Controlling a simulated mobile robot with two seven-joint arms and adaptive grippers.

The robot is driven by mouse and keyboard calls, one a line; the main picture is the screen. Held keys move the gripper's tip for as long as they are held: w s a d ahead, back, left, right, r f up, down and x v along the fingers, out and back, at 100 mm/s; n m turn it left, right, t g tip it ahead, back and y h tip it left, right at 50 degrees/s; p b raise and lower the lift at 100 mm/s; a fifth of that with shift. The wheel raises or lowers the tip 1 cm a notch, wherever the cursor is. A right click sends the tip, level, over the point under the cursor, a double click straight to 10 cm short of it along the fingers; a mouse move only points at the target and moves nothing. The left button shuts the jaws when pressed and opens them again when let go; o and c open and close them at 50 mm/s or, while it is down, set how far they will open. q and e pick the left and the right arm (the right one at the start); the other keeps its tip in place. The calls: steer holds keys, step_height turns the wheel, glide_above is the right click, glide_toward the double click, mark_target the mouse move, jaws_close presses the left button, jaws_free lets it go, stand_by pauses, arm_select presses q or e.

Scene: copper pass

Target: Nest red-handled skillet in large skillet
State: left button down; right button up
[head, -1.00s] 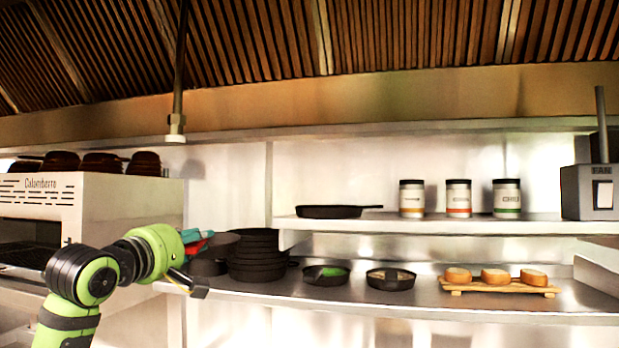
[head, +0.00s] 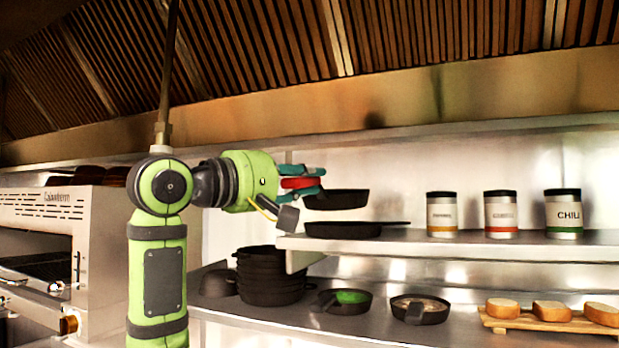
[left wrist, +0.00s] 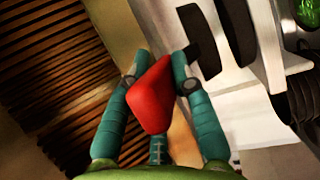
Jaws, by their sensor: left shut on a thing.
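The red-handled skillet (head: 337,200) is black and held in the air just above the large skillet. My left gripper (head: 318,184) is shut on its red handle, which also shows between the fingers in the left wrist view (left wrist: 152,95). The large skillet (head: 343,230) is black and sits on the upper shelf near its left end, its handle pointing right. A small gap shows between the two pans in the head view. The held skillet looks roughly level. The inside of the large skillet is hidden from this angle. My right gripper is not in view.
Three labelled cans (head: 501,215) stand further right on the upper shelf (head: 420,245). Below are a stack of black pans (head: 270,276), two small pans (head: 344,302) and bread on a wooden board (head: 525,320). A hanging rod (head: 165,90) is behind my left arm.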

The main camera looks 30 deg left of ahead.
mark_target(324, 193)
arm_select(q)
steer(key=w, duration=0.3)
steer(key=shift+f+p, duration=0.2)
steer(key=shift+p, duration=0.2)
steer(key=shift+w+f+p, duration=0.2)
steer(key=shift+w+p, duration=0.1)
steer(key=shift+w, duration=0.55)
steer(key=shift+s+f+b, duration=0.15)
steer(key=shift+f+b, duration=0.55)
steer(key=shift+b, duration=0.05)
steer(key=shift+s+f, duration=0.1)
steer(key=shift+f, duration=0.15)
steer(key=shift+f+b, duration=0.4)
steer(key=shift+b, duration=0.2)
steer(key=shift+f, duration=0.15)
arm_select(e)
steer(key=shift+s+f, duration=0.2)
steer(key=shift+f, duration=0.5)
